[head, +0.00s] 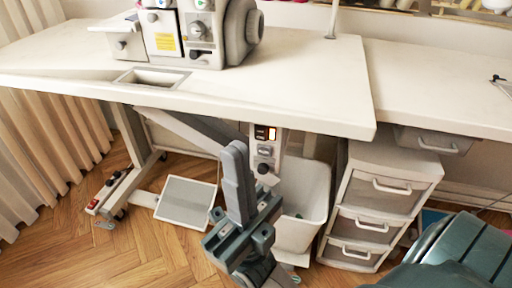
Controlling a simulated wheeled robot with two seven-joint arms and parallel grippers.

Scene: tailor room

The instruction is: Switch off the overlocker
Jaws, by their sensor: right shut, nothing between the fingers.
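The overlocker (190,32) stands on the white table at the upper left; its top is cut off by the picture edge. A switch box (266,150) hangs under the table's front edge. It has a small switch with a lit orange part (272,133) at its top and dark knobs below. My right gripper (236,150) is shut and empty, with its fingers pointing up. In the picture the fingertips are just left of the switch box, below the lit switch. I cannot tell whether they touch it. My left gripper is not in view.
The white table (300,80) spans the view. Below it are a pale bin (305,205), a drawer unit (375,205) at the right and a foot pedal (186,198) on the wooden floor. A curtain (40,150) hangs at the left.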

